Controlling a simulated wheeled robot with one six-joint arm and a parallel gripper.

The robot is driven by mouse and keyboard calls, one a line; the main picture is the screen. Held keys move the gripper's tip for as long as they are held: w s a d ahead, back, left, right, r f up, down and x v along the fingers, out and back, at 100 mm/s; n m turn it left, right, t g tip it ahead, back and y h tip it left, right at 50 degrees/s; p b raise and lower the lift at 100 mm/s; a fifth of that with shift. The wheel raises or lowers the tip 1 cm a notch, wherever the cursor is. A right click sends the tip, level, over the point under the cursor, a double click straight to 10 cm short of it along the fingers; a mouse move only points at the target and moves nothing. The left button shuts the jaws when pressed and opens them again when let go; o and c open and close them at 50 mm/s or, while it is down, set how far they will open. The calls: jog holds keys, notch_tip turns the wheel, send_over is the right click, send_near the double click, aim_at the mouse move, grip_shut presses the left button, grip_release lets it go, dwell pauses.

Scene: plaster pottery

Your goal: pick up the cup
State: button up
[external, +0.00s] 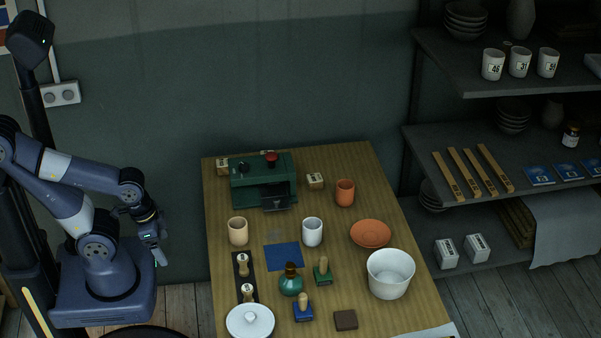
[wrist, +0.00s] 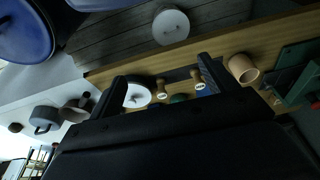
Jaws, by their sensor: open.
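Three cups stand on the wooden table: a beige cup (external: 238,232) near the left edge, a white cup (external: 312,232) in the middle and a terracotta cup (external: 345,193) farther back. The beige cup also shows at the right of the wrist view (wrist: 242,68). My gripper (external: 160,257) hangs left of the table, pointing down, apart from every cup. In the wrist view its dark open fingers (wrist: 163,82) have nothing held between them. Numbered white cups (external: 520,62) stand on the upper shelf.
Stamps on a dark strip stand just in front of the beige cup.

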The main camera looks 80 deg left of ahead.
jog(key=w+d+f+n+t+h+b, duration=0.1)
jog(key=w+d+f+t+b, duration=0.1)
jog(key=w+f+t+b, duration=0.35)
jog(key=n+t+y+b, duration=0.3)
jog(key=n+y+b, duration=0.5)
jog(key=y+b, duration=0.35)
send_near(241, 224)
jog(key=shift+a+f+h+b, duration=0.35)
jog(key=shift+a+f, duration=0.1)
jog(key=shift+f, duration=0.15)
jog(key=shift+s+a+g, duration=0.1)
jog(key=shift+a+g, duration=0.15)
jog(key=shift+a, duration=0.05)
jog(key=shift+a+f, duration=0.1)
jog(key=shift+a, duration=0.15)
jog(key=b+x, duration=0.1)
jog(key=x, duration=0.2)
jog(key=b+x, duration=0.1)
jog(key=x, duration=0.6)
jog(key=shift+w+r+b, duration=0.3)
jog(key=shift+b, duration=0.1)
jog(key=shift+c, duration=0.4)
